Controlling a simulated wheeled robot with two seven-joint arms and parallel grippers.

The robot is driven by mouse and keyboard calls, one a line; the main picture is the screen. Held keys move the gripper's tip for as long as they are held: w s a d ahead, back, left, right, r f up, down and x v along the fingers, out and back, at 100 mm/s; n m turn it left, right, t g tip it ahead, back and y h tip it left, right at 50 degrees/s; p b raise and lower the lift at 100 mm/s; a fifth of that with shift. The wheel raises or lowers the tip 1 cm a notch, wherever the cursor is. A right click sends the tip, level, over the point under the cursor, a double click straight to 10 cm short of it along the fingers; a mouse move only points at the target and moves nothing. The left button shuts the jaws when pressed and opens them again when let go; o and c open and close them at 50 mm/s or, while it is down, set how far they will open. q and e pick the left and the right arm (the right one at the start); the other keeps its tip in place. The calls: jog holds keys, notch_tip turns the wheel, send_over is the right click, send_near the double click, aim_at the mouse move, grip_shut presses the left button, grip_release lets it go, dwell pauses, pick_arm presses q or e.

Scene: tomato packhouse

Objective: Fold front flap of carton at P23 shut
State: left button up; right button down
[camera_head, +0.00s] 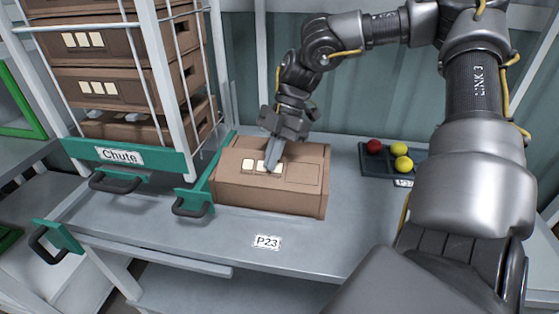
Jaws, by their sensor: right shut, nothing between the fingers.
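A brown cardboard carton (270,198) sits on the grey bench just behind the P23 label (267,242). Its front panel with pale label squares (300,174) slopes back over the front of the carton; I cannot tell whether it is fully shut. My right gripper (271,168) reaches down from above and behind, shut and empty, its fingertips at the pale squares. They look to be touching or very close to the panel. The gripper hides part of the carton's top and rear. My left gripper is not in view.
A white wire rack of stacked cartons (98,88), marked Chute (119,155), stands left with green, black-handled parts (192,204) close to the carton. A dark tray (378,166) with red and yellow tomatoes lies right. Bench space in front is clear.

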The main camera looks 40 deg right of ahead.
jog(key=shift+w+d+f+b, duration=0.3)
jog(key=shift+w+d+f, duration=0.15)
jog(key=shift+d+f, duration=0.2)
jog(key=shift+w+d+f+b, duration=0.15)
jog(key=shift+d+f+b, duration=0.1)
jog(key=shift+f+b, duration=0.25)
jog(key=shift+f, duration=0.1)
jog(key=shift+r+p, duration=2.95)
jog(key=shift+r, duration=1.05)
